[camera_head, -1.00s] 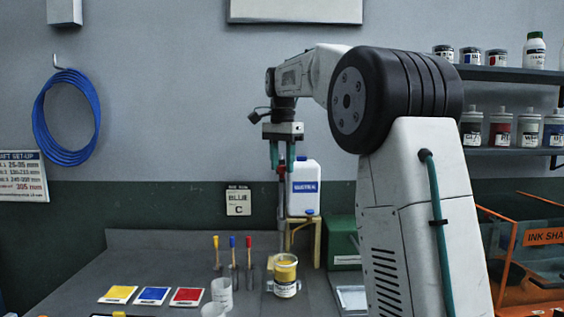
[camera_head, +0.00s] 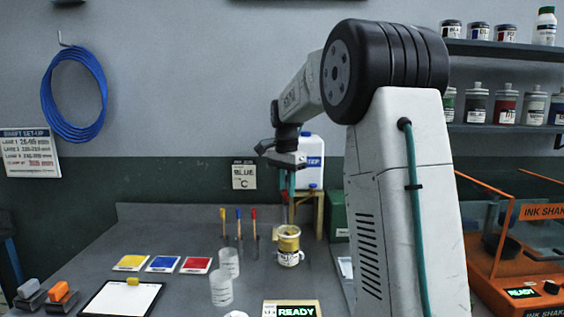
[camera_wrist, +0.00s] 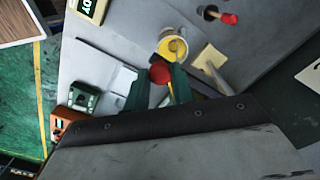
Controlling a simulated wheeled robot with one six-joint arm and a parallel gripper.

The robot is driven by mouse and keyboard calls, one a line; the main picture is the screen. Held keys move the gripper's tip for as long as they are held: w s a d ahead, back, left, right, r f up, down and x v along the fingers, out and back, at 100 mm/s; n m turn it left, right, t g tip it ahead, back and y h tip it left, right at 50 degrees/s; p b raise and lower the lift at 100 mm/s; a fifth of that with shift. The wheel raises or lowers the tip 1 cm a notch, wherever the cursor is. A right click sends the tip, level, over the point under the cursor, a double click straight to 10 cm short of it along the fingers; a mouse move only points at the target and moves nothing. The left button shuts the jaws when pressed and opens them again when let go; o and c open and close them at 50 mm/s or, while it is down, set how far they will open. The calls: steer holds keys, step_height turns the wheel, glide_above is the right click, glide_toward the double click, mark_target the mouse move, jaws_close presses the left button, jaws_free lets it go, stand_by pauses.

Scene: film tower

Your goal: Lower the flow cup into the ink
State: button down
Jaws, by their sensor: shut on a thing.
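The ink can (camera_head: 289,258) stands open on the bench, with a pale label and yellow ink at its top. It also shows in the wrist view (camera_wrist: 172,45), with yellow ink inside. My gripper (camera_head: 287,188) is above the can, its teal fingers pointing down. It is shut on the flow cup's red-topped handle (camera_head: 284,197); the red knob (camera_wrist: 160,74) sits between the fingers in the wrist view. The handle runs down toward the can. The cup itself is not clearly visible, so I cannot tell whether it touches the ink.
Two clear cups (camera_head: 221,289) stand left of the can, and several colour-handled tools (camera_head: 238,225) stand behind them. Colour cards (camera_head: 163,264) and a clipboard (camera_head: 120,299) lie further left. A white jug (camera_head: 311,163) on a wooden stand is close behind the gripper.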

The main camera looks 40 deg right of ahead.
mark_target(286, 196)
step_height(286, 196, down, 6)
steer(key=shift+r, duration=0.1)
stand_by(0.4)
steer(key=c, duration=1.2)
jaws_free()
steer(key=shift+r, duration=0.1)
step_height(286, 196, up, 8)
steer(key=shift+f, duration=0.2)
